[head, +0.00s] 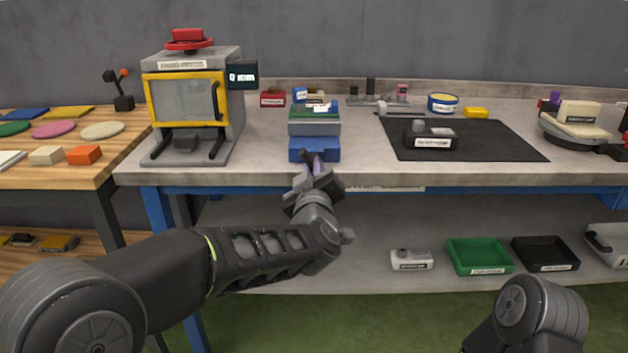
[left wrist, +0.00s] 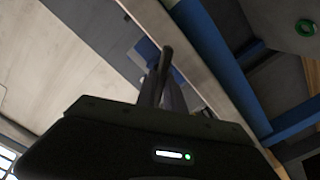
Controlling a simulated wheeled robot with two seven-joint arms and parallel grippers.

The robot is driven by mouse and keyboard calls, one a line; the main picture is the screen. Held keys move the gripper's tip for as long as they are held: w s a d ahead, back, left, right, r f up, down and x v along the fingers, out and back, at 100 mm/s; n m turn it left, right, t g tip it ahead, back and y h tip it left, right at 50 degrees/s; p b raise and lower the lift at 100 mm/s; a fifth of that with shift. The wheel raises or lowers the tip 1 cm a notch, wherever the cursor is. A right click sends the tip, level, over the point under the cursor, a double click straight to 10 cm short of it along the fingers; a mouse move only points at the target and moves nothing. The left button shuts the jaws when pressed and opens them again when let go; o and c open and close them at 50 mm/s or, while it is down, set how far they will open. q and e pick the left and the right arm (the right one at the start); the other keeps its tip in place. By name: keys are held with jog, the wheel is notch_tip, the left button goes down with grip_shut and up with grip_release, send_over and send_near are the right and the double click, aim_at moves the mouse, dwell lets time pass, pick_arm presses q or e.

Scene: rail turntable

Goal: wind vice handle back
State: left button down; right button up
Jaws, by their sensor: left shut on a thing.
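The vice (head: 314,126), with a blue base and grey upper jaw, stands at the front edge of the grey workbench. A small green-and-white item shows on top of it. My left gripper (head: 316,170) is at the vice's front, low at the bench edge, and shut on the vice handle. The gripper mostly hides the handle in the head view. In the left wrist view a dark bar (left wrist: 165,62) shows at the fingers, and a blue part of the vice (left wrist: 147,48) is just behind it. My right gripper is out of view; only part of its arm shows.
The yellow-framed press (head: 188,100) stands left of the vice, and a black mat (head: 490,142) lies right. The lower shelf (head: 330,265) holds a green tray (head: 480,257) and a black tray (head: 545,254). A blue bench rail (left wrist: 215,60) runs close by the left gripper.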

pick_arm(q)
jog(key=n+b, duration=0.2)
jog(key=n, duration=0.1)
jog(key=n+b, duration=0.3)
jog(key=n, duration=0.1)
jog(key=n+b, duration=0.2)
jog(key=n, duration=0.1)
jog(key=shift+f, duration=0.25)
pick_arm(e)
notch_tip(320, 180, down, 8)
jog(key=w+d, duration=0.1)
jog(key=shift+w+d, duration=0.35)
pick_arm(q)
jog(key=shift+n, duration=0.3)
jog(key=c, duration=1.4)
grip_release()
jog(key=shift+r, duration=0.1)
jog(key=shift+c, duration=0.2)
jog(key=s, duration=0.7)
jog(key=shift+s, duration=0.4)
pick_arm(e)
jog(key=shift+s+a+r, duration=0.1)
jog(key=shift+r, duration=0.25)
